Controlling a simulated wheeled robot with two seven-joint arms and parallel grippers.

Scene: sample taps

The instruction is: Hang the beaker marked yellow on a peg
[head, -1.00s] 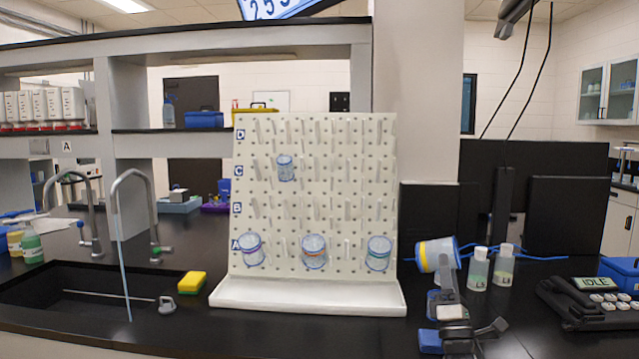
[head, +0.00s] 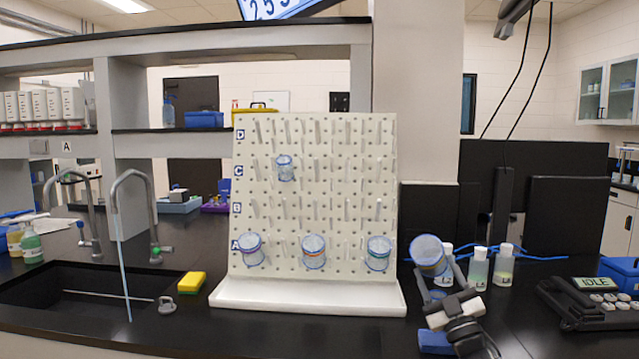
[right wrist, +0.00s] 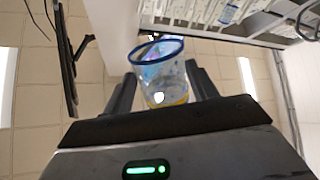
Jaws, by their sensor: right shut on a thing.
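The beaker marked yellow (head: 429,254) is clear with a blue rim. It is tilted, its mouth facing the head camera, to the right of the pegboard. My right gripper (head: 446,285) is shut on it, apart from the board. In the right wrist view the beaker (right wrist: 162,75) sits between the two fingers, with a yellow band near its lower end. The white pegboard (head: 330,215) has rows of pegs marked A to D. Three beakers hang in row A, at the left (head: 250,249), middle (head: 313,252) and right (head: 378,253). Another beaker (head: 285,168) hangs in row C. My left gripper is not in view.
Small bottles (head: 478,268) stand close behind and right of the held beaker. A keypad device (head: 590,300) lies at the far right. A yellow sponge (head: 191,283) and a sink (head: 80,295) are left of the board's white tray (head: 308,296).

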